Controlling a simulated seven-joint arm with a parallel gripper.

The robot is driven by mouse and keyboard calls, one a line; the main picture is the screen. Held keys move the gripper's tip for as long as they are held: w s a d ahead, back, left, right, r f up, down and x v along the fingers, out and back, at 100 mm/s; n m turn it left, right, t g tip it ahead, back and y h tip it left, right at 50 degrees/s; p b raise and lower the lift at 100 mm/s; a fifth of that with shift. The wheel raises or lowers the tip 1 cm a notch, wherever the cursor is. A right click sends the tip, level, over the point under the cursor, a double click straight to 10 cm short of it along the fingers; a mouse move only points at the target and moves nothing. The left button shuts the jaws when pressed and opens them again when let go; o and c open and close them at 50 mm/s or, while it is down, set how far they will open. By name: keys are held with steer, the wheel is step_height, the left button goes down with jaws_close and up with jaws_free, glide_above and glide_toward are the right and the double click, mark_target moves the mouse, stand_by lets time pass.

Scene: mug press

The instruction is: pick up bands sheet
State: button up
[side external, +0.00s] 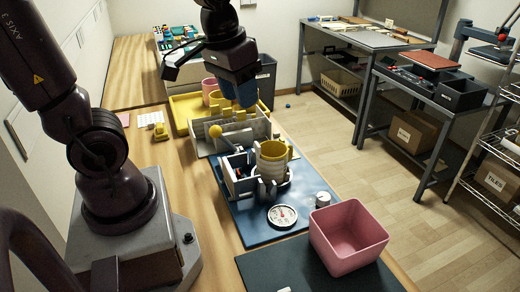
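I cannot tell for sure which thing is the bands sheet. A small white sheet with printed marks (150,118) lies flat on the wooden bench, left of the yellow tray. A small pink sheet (122,119) lies to its left. My gripper (240,98) hangs over the yellow tray (183,108) and a pale slotted rack (203,143) with yellow pieces, right of both sheets and apart from them. Blue shapes show at its end; whether they are fingers or something behind is unclear. Its opening cannot be made out.
A mug press with a yellow-and-white mug (272,155) and a yellow-knobbed lever (216,131) stands on a blue mat (250,228). A round dial (282,216) and pink bin (348,237) are nearer. A pink mug (209,88) and small yellow object (160,132) are near the tray.

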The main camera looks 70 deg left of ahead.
mark_target(257, 144)
steer(key=w+a+f+n+g, duration=0.2)
steer(key=w+a+f+n, duration=0.5)
steer(key=a+n, duration=0.5)
steer(key=f, duration=0.4)
steer(key=d+f+n, duration=0.1)
steer(key=f, duration=0.3)
steer(key=d+f+n, duration=0.1)
steer(key=f, duration=0.3)
steer(key=shift+d+f, duration=0.15)
steer(key=shift+f, duration=0.15)
jaws_close()
